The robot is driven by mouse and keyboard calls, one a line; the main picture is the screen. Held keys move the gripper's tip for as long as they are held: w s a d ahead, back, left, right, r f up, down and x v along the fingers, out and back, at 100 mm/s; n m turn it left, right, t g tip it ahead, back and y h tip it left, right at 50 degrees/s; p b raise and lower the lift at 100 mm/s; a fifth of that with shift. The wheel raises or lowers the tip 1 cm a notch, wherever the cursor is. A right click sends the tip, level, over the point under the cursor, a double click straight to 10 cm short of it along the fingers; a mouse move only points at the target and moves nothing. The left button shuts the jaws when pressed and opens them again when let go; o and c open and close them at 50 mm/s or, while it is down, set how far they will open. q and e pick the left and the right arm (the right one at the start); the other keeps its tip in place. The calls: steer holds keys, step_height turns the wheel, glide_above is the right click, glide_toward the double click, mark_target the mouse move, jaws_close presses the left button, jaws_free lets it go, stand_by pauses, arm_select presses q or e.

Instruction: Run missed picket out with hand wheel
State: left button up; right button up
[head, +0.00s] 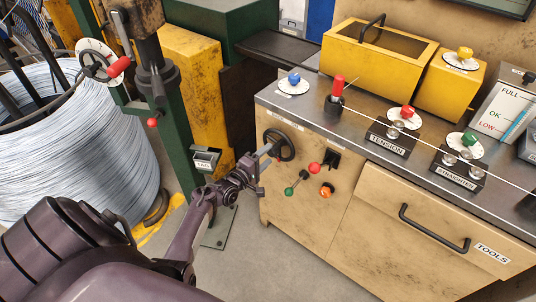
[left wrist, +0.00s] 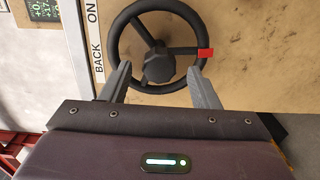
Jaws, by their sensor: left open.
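The black hand wheel (head: 288,137) is on the tan cabinet's front, below its left top corner. In the left wrist view the hand wheel (left wrist: 158,64) faces me, with a round hub and a red mark on its right side. My left gripper (head: 266,152) is at the wheel. Its two fingers are apart, one on each side of the hub, and their tips overlap the lower part of the rim in the left wrist view (left wrist: 159,70). I cannot tell whether they touch it. No picket can be made out. My right gripper is not in view.
Red, green and orange knobs (head: 314,168) sit just right of the wheel on the cabinet front. A green post (head: 170,130) with a tag box (head: 205,158) stands to the left, by a large wire coil (head: 80,140). A wire runs above the cabinet top.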

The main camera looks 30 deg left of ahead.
arm_select(q)
steer(key=s, duration=0.6)
steer(key=shift+s+a+r, duration=0.15)
steer(key=shift+a, duration=0.1)
steer(key=s+d+f+m+g, duration=0.3)
steer(key=s+d+f, duration=0.15)
steer(key=f, duration=0.45)
steer(key=s+d+f+m+g, duration=0.35)
steer(key=s+f, duration=0.25)
steer(key=f, duration=0.3)
steer(key=s+d+f+m+g, duration=0.3)
steer(key=s+d+f, duration=0.25)
steer(key=f, duration=0.35)
steer(key=s+d+f+m+g, duration=0.1)
steer(key=s+f+m+g, duration=0.2)
steer(key=s, duration=1)
steer(key=s+d+f+m+g+y, duration=0.1)
steer(key=s+f+m+g, duration=0.3)
steer(key=s, duration=1)
step_height(320, 180, down, 4)
steer(key=m, duration=0.3)
steer(key=shift+d+y, duration=0.3)
steer(key=shift+d, duration=0.05)
steer(key=shift+c, duration=0.2)
